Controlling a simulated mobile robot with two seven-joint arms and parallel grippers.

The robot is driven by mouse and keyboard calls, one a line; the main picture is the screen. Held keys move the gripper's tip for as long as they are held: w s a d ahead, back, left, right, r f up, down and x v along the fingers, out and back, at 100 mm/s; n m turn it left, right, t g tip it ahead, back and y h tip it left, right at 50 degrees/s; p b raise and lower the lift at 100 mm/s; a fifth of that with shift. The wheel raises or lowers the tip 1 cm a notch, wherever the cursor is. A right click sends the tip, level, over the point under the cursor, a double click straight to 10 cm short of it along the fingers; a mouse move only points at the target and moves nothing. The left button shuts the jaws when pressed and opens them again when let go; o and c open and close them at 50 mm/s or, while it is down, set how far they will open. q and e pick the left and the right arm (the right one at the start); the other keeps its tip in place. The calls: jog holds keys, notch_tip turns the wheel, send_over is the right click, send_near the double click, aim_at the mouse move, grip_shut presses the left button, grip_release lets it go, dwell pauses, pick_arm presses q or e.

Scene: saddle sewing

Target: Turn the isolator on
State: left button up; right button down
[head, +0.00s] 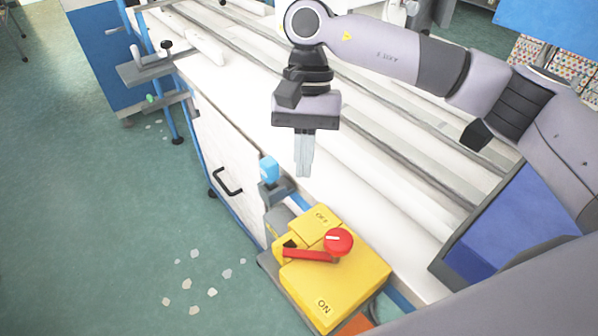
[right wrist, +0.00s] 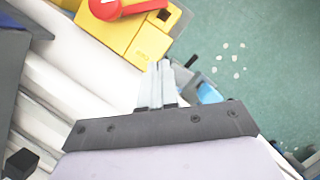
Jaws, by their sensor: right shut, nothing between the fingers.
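The isolator (head: 345,285) is a yellow box at the bottom centre of the head view, marked OFF at its upper end and ON at its lower end. Its red handle (head: 308,255) has a round red hub at the right and a lever pointing left, nearer the OFF end. In the right wrist view the red handle (right wrist: 135,8) and yellow box (right wrist: 150,42) are cut off by the top edge. My right gripper (head: 303,174) is shut and empty, pointing down above the white machine bed, beyond the isolator and apart from it. My left gripper is not in view.
A blue knob (head: 269,170) on a grey bracket stands just beyond the isolator. A black door handle (head: 228,182) is on the white cabinet front. A blue panel (head: 500,240) lies right of the isolator. Green floor with scattered scraps is open at left.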

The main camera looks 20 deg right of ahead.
aim_at(298, 247)
jog(key=p+x, duration=0.1)
jog(key=x, duration=0.6)
jog(key=shift+s+f, duration=0.1)
jog(key=shift+s, duration=0.05)
jog(key=s+p, duration=0.1)
jog(key=s+a+p, duration=0.1)
jog(key=shift+s+a+f, duration=0.2)
jog(key=shift+s+f, duration=0.1)
jog(key=shift+f, duration=0.1)
jog(key=shift+s+a+f, duration=0.15)
jog(key=shift+s+a, duration=0.1)
jog(key=shift+s, duration=0.35)
